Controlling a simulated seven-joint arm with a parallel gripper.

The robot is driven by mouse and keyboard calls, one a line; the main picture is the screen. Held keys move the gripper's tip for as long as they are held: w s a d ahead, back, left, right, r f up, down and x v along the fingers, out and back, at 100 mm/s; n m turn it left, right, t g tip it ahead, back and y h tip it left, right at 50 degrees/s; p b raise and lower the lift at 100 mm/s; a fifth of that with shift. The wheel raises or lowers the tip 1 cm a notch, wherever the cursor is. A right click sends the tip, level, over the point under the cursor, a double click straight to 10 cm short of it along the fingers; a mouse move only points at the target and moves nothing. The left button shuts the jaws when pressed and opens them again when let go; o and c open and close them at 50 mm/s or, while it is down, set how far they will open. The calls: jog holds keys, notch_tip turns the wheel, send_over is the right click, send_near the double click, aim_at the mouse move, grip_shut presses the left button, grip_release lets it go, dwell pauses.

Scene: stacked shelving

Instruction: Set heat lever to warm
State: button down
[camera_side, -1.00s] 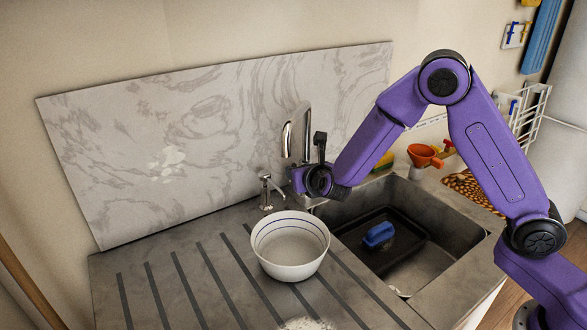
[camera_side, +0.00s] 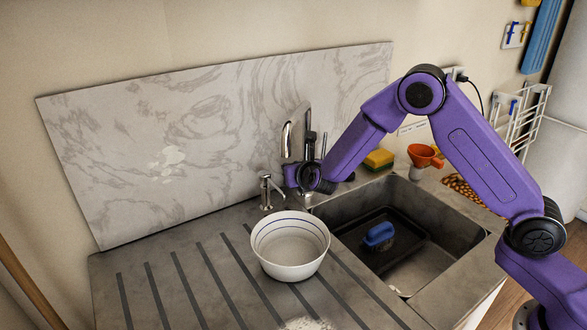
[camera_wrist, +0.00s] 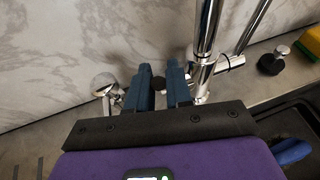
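The chrome faucet (camera_side: 290,138) stands behind the sink against the marble panel. In the wrist view its chrome pipe (camera_wrist: 207,35) rises just right of my fingers. A small dark round knob (camera_wrist: 158,84) shows in the gap between my two blue fingers; it may be the heat lever's end, and I cannot tell whether the fingers touch it. My gripper (camera_wrist: 160,76) is apart at the tips, with a narrow gap. In the side view my arm's end is beside the faucet base and largely hides it. The lever's setting marks are not visible.
A soap dispenser (camera_side: 266,192) stands left of the faucet. A white bowl (camera_side: 290,248) is on the ribbed drainboard. The sink (camera_side: 440,212) holds a dark tray with a blue brush (camera_side: 378,235). A yellow-green sponge (camera_side: 378,159) and an orange funnel (camera_side: 423,155) are behind the sink.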

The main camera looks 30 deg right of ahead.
jog(key=shift+s+f+t, duration=0.25)
jog(key=shift+s+t, duration=0.1)
jog(key=shift+t, duration=0.25)
jog(key=c, duration=1.1)
grip_release()
jog(key=shift+s, duration=0.1)
jog(key=v, duration=1.7)
jog(key=shift+a, duration=0.2)
jog(key=shift+s, duration=0.1)
